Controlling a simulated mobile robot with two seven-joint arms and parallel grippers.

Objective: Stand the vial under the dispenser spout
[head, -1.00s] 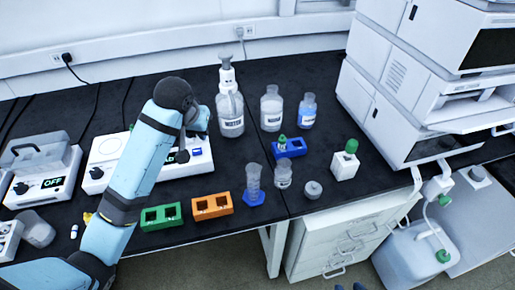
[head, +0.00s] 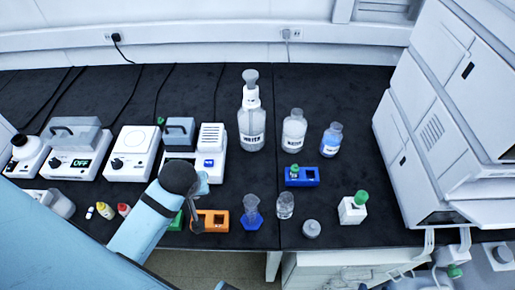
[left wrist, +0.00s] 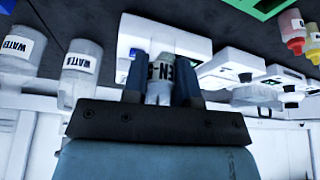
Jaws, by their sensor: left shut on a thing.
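My left gripper (left wrist: 160,85) is shut on a small clear vial (left wrist: 160,72) with a white label reading "EN-", seen between its two fingers in the left wrist view. In the head view the left gripper (head: 197,215) is by the orange rack, and the vial in it cannot be made out. The likely dispenser (head: 250,96) is the white pump head on a tall "WATER" bottle (head: 251,132), behind and right of the gripper. Its spout is too small to tell. Another green-capped vial (head: 294,172) stands in the blue rack (head: 310,177).
The orange rack (head: 221,216) and a partly hidden green rack (head: 177,222) lie near the front edge. A cylinder on a blue foot (head: 252,214) and a glass jar (head: 285,206) stand to the right. Two more bottles (head: 294,132) (head: 331,141) stand right of the pump bottle.

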